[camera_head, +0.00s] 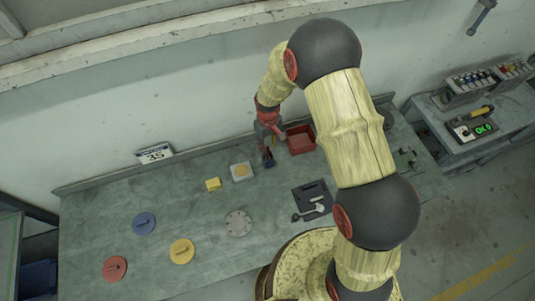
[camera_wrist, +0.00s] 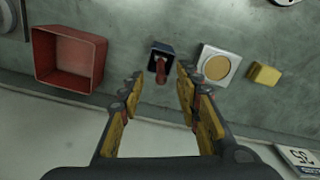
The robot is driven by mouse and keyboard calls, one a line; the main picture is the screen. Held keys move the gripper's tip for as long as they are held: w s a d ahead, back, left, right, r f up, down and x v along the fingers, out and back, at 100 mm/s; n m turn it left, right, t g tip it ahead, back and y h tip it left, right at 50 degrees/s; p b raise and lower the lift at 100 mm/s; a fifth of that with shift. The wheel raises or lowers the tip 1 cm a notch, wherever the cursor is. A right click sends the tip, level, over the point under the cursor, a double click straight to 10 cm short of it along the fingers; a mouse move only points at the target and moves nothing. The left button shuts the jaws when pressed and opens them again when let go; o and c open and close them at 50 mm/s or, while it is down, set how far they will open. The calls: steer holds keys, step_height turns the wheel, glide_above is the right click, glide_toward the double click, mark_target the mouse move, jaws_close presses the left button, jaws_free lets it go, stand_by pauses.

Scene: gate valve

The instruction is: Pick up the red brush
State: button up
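The red brush (camera_wrist: 161,72) stands in a small dark blue holder (camera_wrist: 158,52) in the wrist view. My gripper (camera_wrist: 160,82) is open, with one finger on either side of the brush in that picture and a gap to each. Nothing is held between the fingers. How far the fingertips are above the brush is hard to tell. In the head view my gripper (camera_head: 266,149) points down over the holder (camera_head: 269,162), near the back of the workbench (camera_head: 140,195). There I cannot make out the brush behind the fingers.
A red open bin (camera_head: 301,140) stands close beside the holder. A pale square with a tan disc (camera_head: 242,171) and a yellow block (camera_head: 213,184) lie on the other side. A black tray with tools (camera_head: 312,200) lies nearer the front. The wall is close behind.

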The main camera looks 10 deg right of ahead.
mark_target(268, 152)
step_height(268, 152, down, 6)
steer(key=shift+a+r+b, duration=0.1)
steer(key=shift+b, duration=1)
steer(key=shift+r, duration=0.1)
steer(key=shift+c, duration=0.2)
steer(key=shift+c, duration=1.2)
jaws_close()
